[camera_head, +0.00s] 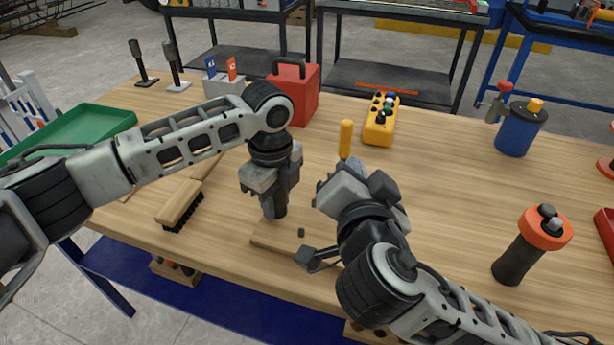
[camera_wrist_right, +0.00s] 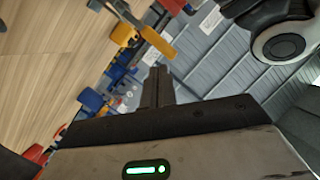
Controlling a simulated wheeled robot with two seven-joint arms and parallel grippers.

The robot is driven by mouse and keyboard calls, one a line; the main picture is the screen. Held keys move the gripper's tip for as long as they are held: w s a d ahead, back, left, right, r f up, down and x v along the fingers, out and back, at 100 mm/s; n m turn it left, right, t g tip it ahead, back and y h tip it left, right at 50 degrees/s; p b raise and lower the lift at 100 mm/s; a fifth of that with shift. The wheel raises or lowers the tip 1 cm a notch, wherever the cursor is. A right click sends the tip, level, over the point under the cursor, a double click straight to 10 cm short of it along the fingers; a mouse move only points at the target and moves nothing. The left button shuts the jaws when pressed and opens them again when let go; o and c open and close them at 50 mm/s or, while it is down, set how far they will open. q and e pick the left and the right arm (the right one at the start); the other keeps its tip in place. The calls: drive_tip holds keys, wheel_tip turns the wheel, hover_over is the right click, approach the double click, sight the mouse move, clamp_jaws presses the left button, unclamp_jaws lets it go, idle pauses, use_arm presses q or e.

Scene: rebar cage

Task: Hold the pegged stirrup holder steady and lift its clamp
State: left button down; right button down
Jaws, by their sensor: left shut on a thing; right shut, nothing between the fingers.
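The stirrup holder is a flat wooden board (camera_head: 268,238) at the table's front edge, with a small dark peg (camera_head: 301,232) on it. My left gripper (camera_head: 273,212) points down at the board and is shut on a part of it that the fingers hide. A yellow handle (camera_head: 346,138) stands upright behind my right gripper (camera_head: 325,190). It may be the clamp's handle; its foot is hidden. My right gripper is shut and empty. In the right wrist view its closed fingers (camera_wrist_right: 156,84) show just short of a yellow bar (camera_wrist_right: 160,42).
A brush (camera_head: 180,203) lies left of the board. A red box (camera_head: 297,92) and a yellow button box (camera_head: 381,120) stand behind. A black canister with orange top (camera_head: 520,255) and a blue canister (camera_head: 518,132) stand right. The table between is clear.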

drive_tip(key=s+d+n+y, duration=0.1)
drive_tip(key=n+y, duration=0.3)
drive_tip(key=n, duration=0.7)
drive_tip(key=s+d+f+n+g+y, duration=0.1)
drive_tip(key=s+d+n+y, duration=0.1)
drive_tip(key=n, duration=0.9)
drive_tip(key=s+d+f+n+y, duration=0.1)
drive_tip(key=n+y, duration=0.4)
drive_tip(key=n, duration=0.6)
drive_tip(key=shift+s+d+f+n+g+y, duration=0.15)
drive_tip(key=shift+s+d+n+g+y, duration=0.25)
drive_tip(key=shift+d, duration=0.85)
drive_tip(key=w+d+x, duration=0.2)
drive_tip(key=x, duration=1)
drive_tip(key=shift+w, duration=0.25)
